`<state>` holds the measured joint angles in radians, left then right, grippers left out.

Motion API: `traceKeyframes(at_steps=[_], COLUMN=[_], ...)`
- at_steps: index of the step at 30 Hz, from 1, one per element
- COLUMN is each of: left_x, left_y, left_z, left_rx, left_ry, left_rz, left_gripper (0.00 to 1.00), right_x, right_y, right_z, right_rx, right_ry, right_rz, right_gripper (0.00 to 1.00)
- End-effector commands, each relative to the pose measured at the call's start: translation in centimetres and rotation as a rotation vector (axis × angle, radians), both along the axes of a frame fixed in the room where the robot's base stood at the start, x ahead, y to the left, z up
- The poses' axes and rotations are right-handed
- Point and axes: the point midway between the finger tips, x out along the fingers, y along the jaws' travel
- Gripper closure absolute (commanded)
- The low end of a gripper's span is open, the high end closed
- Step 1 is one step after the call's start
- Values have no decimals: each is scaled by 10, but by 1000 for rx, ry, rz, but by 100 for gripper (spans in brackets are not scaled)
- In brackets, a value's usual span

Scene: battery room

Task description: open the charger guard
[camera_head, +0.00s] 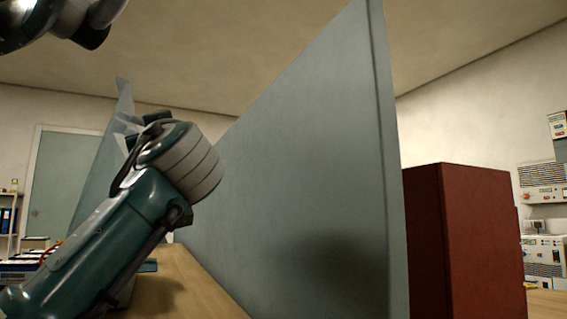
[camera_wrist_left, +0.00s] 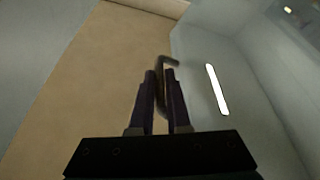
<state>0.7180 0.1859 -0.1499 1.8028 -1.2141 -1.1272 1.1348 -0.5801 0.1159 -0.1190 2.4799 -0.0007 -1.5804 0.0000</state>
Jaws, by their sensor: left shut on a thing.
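In the left wrist view, the two dark fingers of my left gripper (camera_wrist_left: 160,103) are shut on a thin bent handle (camera_wrist_left: 167,61). The handle has a hooked upper end. A grey-blue panel (camera_wrist_left: 200,85) with a bright strip on it lies beyond the fingers on the right. In the head view, a large grey-blue panel (camera_head: 300,170) stands upright in the middle, and another narrow grey-blue panel (camera_head: 98,187) shows behind my left arm. I cannot tell which panel bears the handle. My left fingertips are hidden in the head view.
A dark red box (camera_head: 462,240) stands right of the large panel. A wooden surface (camera_head: 190,280) shows between my left arm and the large panel. White electrical units (camera_head: 543,190) are at the far right. A grey-green door (camera_head: 62,180) is at the back left.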

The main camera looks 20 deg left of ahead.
Motion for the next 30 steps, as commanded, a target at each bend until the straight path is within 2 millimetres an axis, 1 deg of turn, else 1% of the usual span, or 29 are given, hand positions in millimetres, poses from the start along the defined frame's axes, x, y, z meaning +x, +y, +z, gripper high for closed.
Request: traceKeyframes(at_steps=[1,3,10,11,12,14,20,23,26,30], left_x=[-1,-1,-1,-1,-1,-1,-1,-2,-8,-22], left_y=[3,4,3,3,3,3,3,0,-10,-32], left_z=[0,2,4,3,4,3,3,1,-5,-16], left_rx=[-3,-7,-4,-3,-3,-3,-5,-4,-6,-7], left_ry=[-10,-15,-16,-16,-16,-16,-14,-13,-13,-13], left_rz=[0,-2,-2,-3,-3,-3,-3,-3,-5,-8], left_gripper=[100,100,100,83,79,73,73,73,73,73], right_x=[0,0,0,0,0,0,0,0,0,0], right_y=[0,-1,0,0,0,0,-1,-1,-1,-1], right_z=[-3,-3,-2,-2,-2,-2,-2,-3,-5,-11], right_rx=[0,-2,-2,-2,-2,-2,-4,-4,-4,-4], right_ry=[0,0,1,1,1,1,1,1,1,1], right_rz=[1,2,3,3,3,3,5,5,5,5], right_gripper=[55,55,55,55,55,55,55,55,55,55])
